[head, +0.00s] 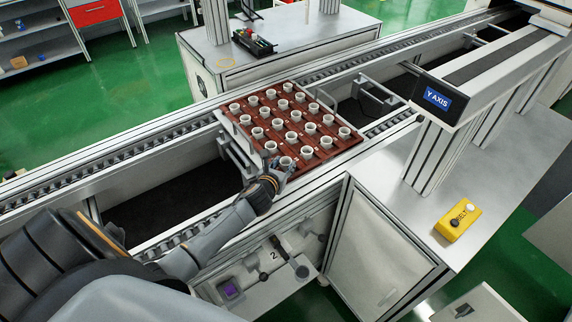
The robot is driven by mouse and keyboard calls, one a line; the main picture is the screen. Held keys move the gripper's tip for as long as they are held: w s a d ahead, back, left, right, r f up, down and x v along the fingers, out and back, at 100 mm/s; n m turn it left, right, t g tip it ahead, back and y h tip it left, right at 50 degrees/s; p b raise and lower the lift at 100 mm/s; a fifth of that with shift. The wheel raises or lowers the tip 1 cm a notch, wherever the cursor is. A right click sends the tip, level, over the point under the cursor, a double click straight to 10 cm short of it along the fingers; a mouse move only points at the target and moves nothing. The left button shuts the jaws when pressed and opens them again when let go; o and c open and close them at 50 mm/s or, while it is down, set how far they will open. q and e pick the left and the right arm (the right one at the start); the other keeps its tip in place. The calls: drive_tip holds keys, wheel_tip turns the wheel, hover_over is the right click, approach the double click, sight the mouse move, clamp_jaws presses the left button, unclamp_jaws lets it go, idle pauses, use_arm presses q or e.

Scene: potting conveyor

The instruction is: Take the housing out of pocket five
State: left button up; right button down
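A reddish-brown tray (338,149) sits on the conveyor and holds several white cup-shaped housings in rows, such as this one (326,142) near its front edge. My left gripper (281,164) is at the tray's front left corner. Its fingertips are right at the corner housing (287,161), which they partly overlap in the picture. I cannot tell whether the fingers touch it or have closed on it. No pocket numbers can be read at this size. My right gripper is not in view.
Conveyor rails (150,140) run diagonally on both sides of the tray. A beam with a "Y AXIS" sign (437,98) stands to the right. A yellow control box (458,220) sits on the right bench. Behind the conveyor, a table (300,40) carries a dark tool holder (254,42).

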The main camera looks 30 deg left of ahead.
use_arm(q)
drive_tip(key=shift+w, duration=0.2)
drive_tip(key=c, duration=0.5)
drive_tip(key=shift+o, duration=0.2)
drive_tip(key=shift+r, duration=0.1)
